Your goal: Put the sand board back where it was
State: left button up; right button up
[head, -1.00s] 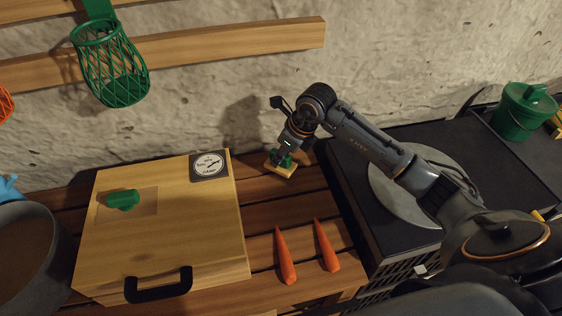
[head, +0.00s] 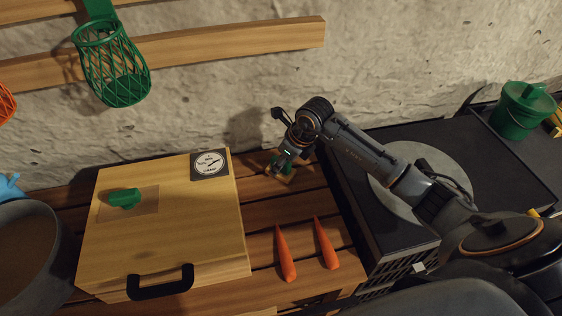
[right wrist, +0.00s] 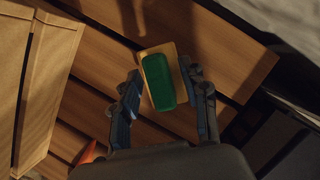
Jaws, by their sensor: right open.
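The sand board, which I take to be the small wooden block with a green top (head: 284,173), lies on the slatted wooden bench near the wall. In the right wrist view its green top (right wrist: 164,82) shows between the fingers, with a pale wooden edge around it. My right gripper (head: 281,164) is open just above the board, one finger on each side. In the right wrist view the open fingers (right wrist: 160,80) show gaps beside the board and hold nothing. My left gripper is not in view.
A wooden box (head: 210,225) with a green knob, a dial and a black handle stands left of the board. Two carrots (head: 285,255) lie in front. A black unit with a round grey plate (head: 440,165) is at right. A green basket (head: 112,75) hangs above.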

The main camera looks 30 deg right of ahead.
jog(key=shift+r, duration=0.15)
jog(key=v, duration=1.2)
jog(key=shift+b, duration=0.4)
jog(key=shift+d, duration=0.1)
